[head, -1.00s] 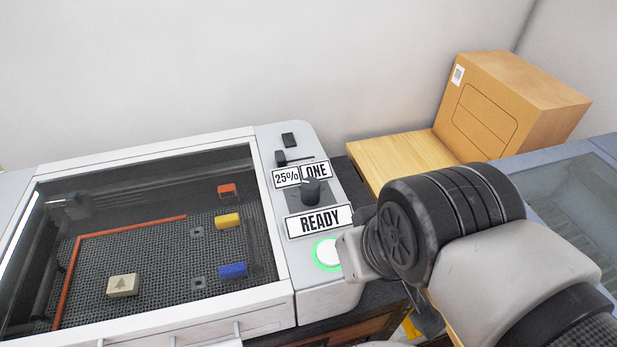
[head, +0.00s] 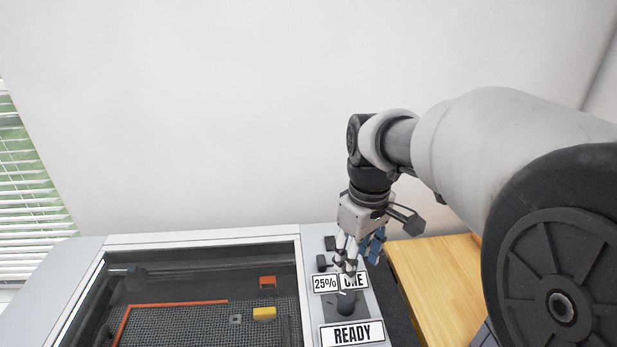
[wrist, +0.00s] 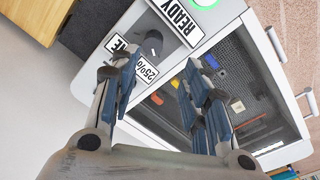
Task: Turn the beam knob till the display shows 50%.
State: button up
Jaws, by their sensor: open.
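The dark beam knob (head: 346,303) stands on the machine's control panel, between the display signs and the READY sign. The display (head: 325,283) reads 25%; it also shows, turned on its side, in the wrist view (wrist: 148,72). The knob shows in the wrist view (wrist: 153,43) beyond the fingertips. My gripper (head: 348,265) is open and empty above the panel, pointing down over the signs at the far side of the knob. Its fingers (wrist: 163,72) stand apart in the wrist view, not around the knob.
The READY sign (head: 351,334) lies in front of the knob. A small dark slider (head: 322,263) sits behind the display. The lidded machine bed with coloured blocks (head: 264,313) is to the left. A wooden surface (head: 437,280) is at right.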

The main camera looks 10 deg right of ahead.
aim_at(348, 295)
jog(key=shift+n+g, duration=0.4)
jog(key=shift+n, duration=0.2)
jog(key=w+f, duration=0.1)
jog(key=f, duration=0.5)
jog(key=w+f+b, duration=0.1)
jog(key=f, duration=0.5)
jog(key=w+f+b, duration=0.1)
jog(key=f, duration=0.5)
jog(key=shift+w+f, duration=0.1)
jog(key=shift+f, duration=0.05)
jog(key=shift+c, duration=0.4)
jog(key=c, duration=0.7)
